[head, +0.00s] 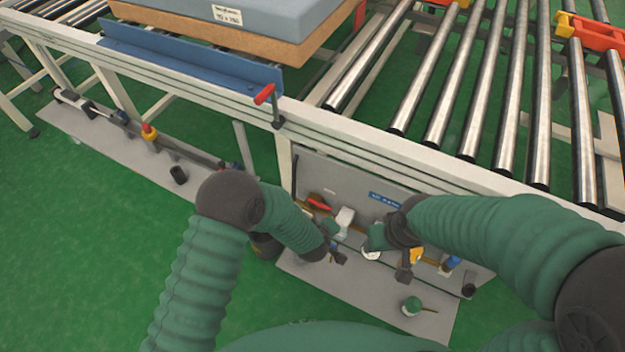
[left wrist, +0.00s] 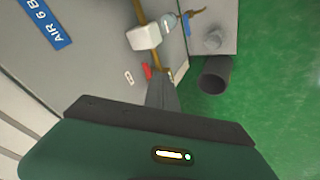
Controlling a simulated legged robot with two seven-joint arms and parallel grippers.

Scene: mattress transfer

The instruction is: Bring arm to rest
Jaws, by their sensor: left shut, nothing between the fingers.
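My left arm comes in from the left in the head view and bends at the elbow. Its gripper (head: 340,258) is low in front of the grey panel under the conveyor. In the left wrist view its fingers (left wrist: 162,92) are together with nothing between them. My right arm comes in from the right. Its gripper (head: 403,274) is low over the grey lower shelf, small and dark, and its finger opening cannot be made out. Neither gripper is seen holding anything.
A roller conveyor (head: 465,90) runs along the back, with a blue-grey mattress (head: 285,18) on a tan board. A red-handled clamp (head: 266,95) is on its rail. The grey lower shelf (head: 345,290) carries fittings and bottles. Green floor is clear at left.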

